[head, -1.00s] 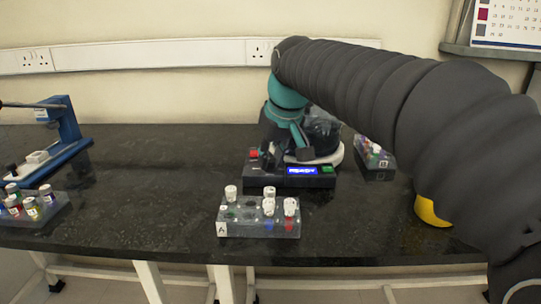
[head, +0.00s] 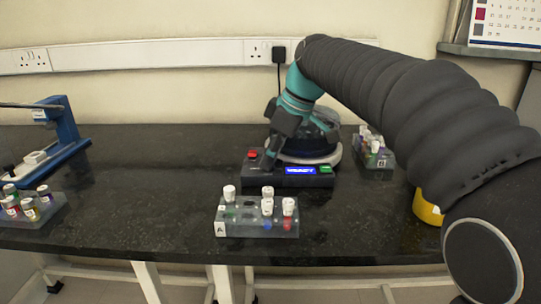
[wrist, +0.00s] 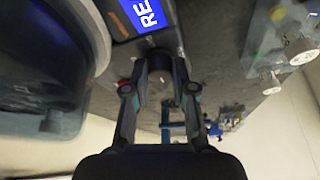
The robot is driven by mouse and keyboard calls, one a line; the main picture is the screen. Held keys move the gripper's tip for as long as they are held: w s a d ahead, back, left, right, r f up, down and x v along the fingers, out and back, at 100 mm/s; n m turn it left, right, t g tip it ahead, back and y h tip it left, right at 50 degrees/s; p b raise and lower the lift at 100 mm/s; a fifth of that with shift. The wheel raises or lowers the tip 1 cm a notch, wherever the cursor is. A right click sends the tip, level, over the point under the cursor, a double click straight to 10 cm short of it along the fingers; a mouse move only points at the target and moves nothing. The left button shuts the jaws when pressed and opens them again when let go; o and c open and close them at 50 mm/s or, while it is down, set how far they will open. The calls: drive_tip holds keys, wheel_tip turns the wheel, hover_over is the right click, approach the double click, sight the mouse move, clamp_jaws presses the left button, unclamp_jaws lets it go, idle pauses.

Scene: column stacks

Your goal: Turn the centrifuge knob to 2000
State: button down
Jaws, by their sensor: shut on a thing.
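The centrifuge has a round body with a pale rim (head: 330,157) and a dark front panel. The panel carries a lit blue display (head: 300,170) that seems to read READY; part of its text shows in the wrist view (wrist: 146,13). My gripper (head: 269,162) reaches down to the panel, left of the display, between it and the red button (head: 252,154). In the wrist view my gripper's fingers (wrist: 163,75) are close together at the panel, shut on the knob. The knob itself is mostly hidden by the fingers, so its setting cannot be read.
A tube rack (head: 257,228) with white-capped tubes stands in front of the centrifuge. Another rack (head: 381,160) is to its right. A blue device (head: 70,128) and a rack of coloured vials (head: 48,212) are at the left. The bench between is clear.

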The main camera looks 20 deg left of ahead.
drive_tip(key=shift+n, duration=0.3)
drive_tip(key=c, duration=0.9)
unclamp_jaws()
drive_tip(key=shift+c, duration=0.2)
drive_tip(key=v, duration=1.2)
drive_tip(key=shift+a, duration=0.1)
